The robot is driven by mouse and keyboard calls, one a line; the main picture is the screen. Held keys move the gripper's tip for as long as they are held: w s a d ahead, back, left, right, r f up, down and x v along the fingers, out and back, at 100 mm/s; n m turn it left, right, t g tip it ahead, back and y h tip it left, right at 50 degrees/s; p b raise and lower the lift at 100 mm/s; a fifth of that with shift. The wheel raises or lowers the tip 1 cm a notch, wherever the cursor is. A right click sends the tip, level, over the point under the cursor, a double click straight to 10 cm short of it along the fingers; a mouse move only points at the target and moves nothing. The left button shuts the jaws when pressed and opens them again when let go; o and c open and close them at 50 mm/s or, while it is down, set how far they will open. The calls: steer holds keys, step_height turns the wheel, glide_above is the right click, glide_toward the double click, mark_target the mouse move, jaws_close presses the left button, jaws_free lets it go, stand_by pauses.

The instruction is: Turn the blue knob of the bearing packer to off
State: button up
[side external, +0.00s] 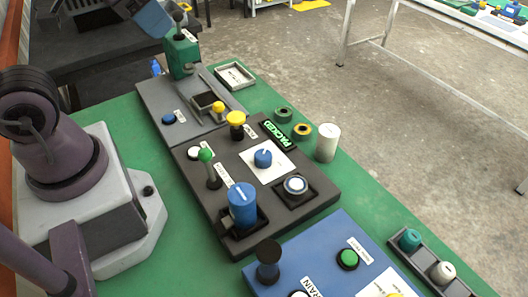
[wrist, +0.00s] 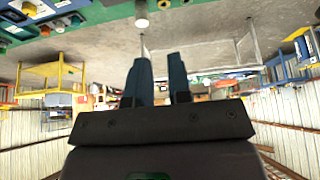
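The bearing packer is a dark panel (side external: 217,176) with a lit green PACKED label, on the green bench. Its blue knob (side external: 263,158) sits on a white plate near the middle of the panel. The knob has a pale pointer mark, but the words on the plate are too small to read. My gripper (wrist: 158,65) shows in the wrist view with its two dark blue fingers apart and nothing between them. It is not touching the knob. In the side view, a blue piece at the top edge may be a finger, but I cannot tell.

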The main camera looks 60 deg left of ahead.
steer(key=o, duration=0.7)
steer(key=shift+w+d+f+g, duration=0.15)
steer(key=shift+w+f+g, duration=0.15)
steer(key=shift+f, duration=0.25)
steer(key=shift+w+d+f+g, duration=0.1)
steer(key=shift+w+f+g, duration=0.05)
steer(key=shift+f+g, duration=0.35)
steer(key=shift+o, duration=0.6)
steer(key=w+d+f+g, duration=0.1)
steer(key=w+f+g, duration=0.1)
steer(key=w+f, duration=0.2)
steer(key=shift+w+d+f+g, duration=0.25)
steer(key=shift+d+f+g, duration=0.05)
steer(key=shift+f, duration=0.35)
steer(key=n+g, duration=0.1)
steer(key=n, duration=0.6)
glide_toward(263, 154)
step_height(263, 154, down, 10)
steer(key=shift+w+r, duration=0.15)
steer(key=c, duration=0.9)
